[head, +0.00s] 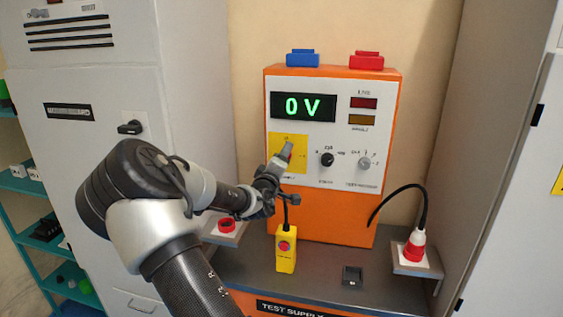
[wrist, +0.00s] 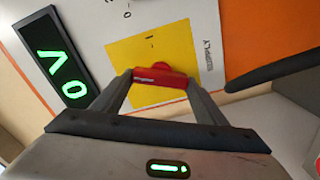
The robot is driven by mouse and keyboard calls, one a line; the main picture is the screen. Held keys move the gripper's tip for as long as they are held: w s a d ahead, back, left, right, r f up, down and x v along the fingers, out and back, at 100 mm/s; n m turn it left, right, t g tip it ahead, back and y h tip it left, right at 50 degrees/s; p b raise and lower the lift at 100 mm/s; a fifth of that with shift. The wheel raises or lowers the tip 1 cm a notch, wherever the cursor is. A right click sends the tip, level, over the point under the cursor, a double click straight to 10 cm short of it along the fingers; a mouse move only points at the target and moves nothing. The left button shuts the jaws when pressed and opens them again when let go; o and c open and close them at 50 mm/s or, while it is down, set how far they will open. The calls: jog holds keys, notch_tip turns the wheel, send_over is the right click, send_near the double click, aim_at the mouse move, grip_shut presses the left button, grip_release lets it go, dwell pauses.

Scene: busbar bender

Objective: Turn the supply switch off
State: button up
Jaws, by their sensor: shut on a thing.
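The supply switch is a red handle (head: 289,149) on a yellow plate (head: 301,158) at the lower left of the orange test supply's white front panel. In the wrist view, the red handle (wrist: 160,78) sits between the tips of my gripper's two fingers (wrist: 158,86). My gripper (head: 283,157) is shut on it in the head view too, reaching in from the left. The handle looks roughly upright, tilted a little right, but my fingers partly hide it and its marks. The green display (head: 303,107) reads 0 V.
Two black and grey knobs sit right of the plate, the nearer one a black knob (head: 327,159). A red plug with a black cable (head: 414,246) stands at right. Grey cabinets (head: 90,90) flank the supply.

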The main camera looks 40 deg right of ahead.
jog(key=n, duration=0.5)
jog(key=shift+f+b, duration=0.15)
jog(key=shift+b, duration=0.25)
dwell(0.3)
jog(key=o, duration=1.1)
jog(key=shift+c, duration=0.2)
jog(key=v, duration=1.7)
jog(key=shift+s+a, duration=0.2)
